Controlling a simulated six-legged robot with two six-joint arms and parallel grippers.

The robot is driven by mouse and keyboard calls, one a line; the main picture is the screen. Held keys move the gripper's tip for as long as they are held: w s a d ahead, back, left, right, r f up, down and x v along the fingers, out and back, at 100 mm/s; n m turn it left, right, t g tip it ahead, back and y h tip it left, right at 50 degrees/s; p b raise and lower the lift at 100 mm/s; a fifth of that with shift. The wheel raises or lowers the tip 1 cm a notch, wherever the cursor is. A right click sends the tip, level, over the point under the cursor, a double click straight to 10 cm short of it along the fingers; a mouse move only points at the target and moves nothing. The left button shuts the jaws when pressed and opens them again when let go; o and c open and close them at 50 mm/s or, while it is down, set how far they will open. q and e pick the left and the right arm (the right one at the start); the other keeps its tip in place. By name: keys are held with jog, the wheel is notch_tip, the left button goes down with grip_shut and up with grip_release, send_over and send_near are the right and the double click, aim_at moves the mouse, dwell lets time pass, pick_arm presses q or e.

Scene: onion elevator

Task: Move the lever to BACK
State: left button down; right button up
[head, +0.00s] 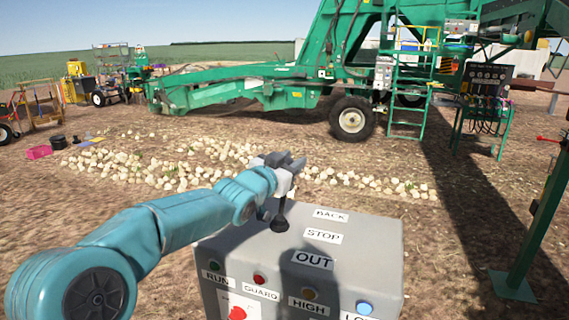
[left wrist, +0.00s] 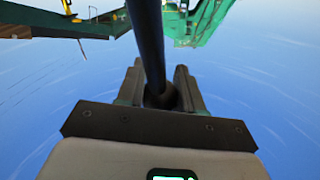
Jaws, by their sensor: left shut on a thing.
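The lever (head: 281,207) is a dark rod rising from a black boot on top of the grey control box (head: 375,245). It stands near upright beside the labels BACK (head: 331,215), STOP (head: 323,237) and OUT (head: 313,260); I cannot tell exactly which one it sits at. My left gripper (head: 284,165) is shut on the lever's upper part, which its fingers partly hide. In the left wrist view the dark lever rod (left wrist: 149,45) runs between the fingers of the gripper (left wrist: 160,88). My right gripper is not in view.
The box front has coloured buttons and a red knob (head: 238,313). Scattered onions (head: 180,175) lie on the soil behind it. A green elevator machine (head: 300,85) stands farther back, and a green post (head: 535,220) rises at right.

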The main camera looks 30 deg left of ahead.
pick_arm(q)
jog(key=shift+w+a+f, duration=0.1)
jog(key=shift+w+f, duration=0.6)
jog(key=shift+f, duration=0.3)
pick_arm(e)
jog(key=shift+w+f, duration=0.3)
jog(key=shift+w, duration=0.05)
pick_arm(q)
jog(key=c, duration=1)
grip_release()
jog(key=shift+o, duration=1.2)
jog(key=s+b, duration=0.3)
jog(key=s, duration=1.3)
jog(key=shift+d+r, duration=0.15)
jog(key=shift+d, duration=0.1)
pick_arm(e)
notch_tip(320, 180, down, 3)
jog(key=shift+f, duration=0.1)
